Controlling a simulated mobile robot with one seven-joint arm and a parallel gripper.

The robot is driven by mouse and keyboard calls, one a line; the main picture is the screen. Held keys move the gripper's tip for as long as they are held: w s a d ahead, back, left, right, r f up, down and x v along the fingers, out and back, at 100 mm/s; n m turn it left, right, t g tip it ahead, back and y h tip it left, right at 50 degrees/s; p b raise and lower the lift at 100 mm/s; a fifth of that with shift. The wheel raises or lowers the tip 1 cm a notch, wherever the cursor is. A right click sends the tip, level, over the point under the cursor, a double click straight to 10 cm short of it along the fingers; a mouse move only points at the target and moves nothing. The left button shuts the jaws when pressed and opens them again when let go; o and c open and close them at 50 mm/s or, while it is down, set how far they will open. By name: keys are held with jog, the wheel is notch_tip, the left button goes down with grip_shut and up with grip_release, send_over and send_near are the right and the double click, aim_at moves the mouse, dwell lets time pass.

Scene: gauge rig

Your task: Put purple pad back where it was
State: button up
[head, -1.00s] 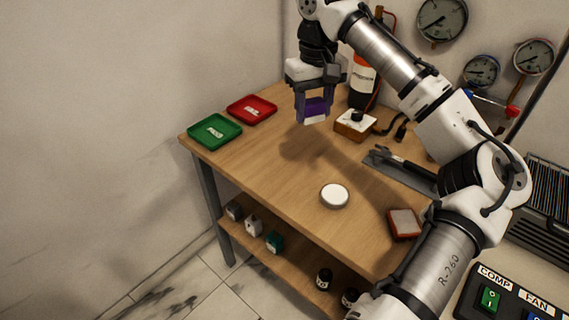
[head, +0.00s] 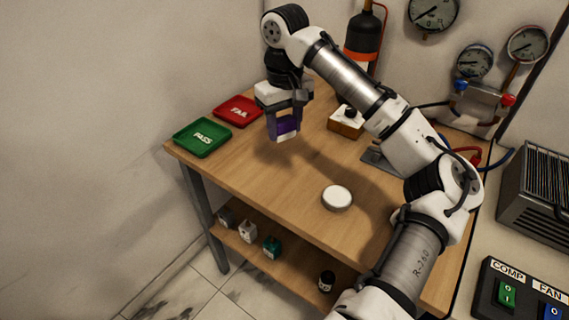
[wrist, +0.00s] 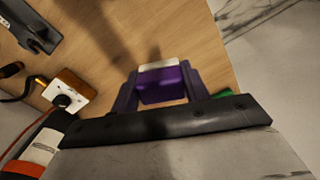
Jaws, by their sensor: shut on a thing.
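The purple pad (head: 285,124) has a pale lower face and is held between the fingers of my gripper (head: 284,122). It hangs above the wooden workbench (head: 290,185), toward its back left part, apart from the surface. In the wrist view the pad (wrist: 162,84) sits between both fingers, with its white edge pointing away from the wrist. My gripper is shut on it. The fingers cover its sides.
A green PASS tray (head: 202,137) and a red FAIL tray (head: 238,111) lie left of my gripper. A white round disc (head: 337,198) lies mid-bench. A wooden block with a black knob (head: 347,121) and a black cylinder (head: 362,42) stand behind. Bench left of the disc is clear.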

aim_at(285, 174)
notch_tip(285, 174, down, 12)
jog(key=shift+r+p, duration=0.25)
jog(key=shift+p, duration=0.15)
jog(key=shift+f, duration=0.1)
jog(key=o, duration=0.9)
notch_tip(285, 174, up, 12)
jog(key=shift+r+b, duration=0.1)
jog(key=shift+b, duration=0.2)
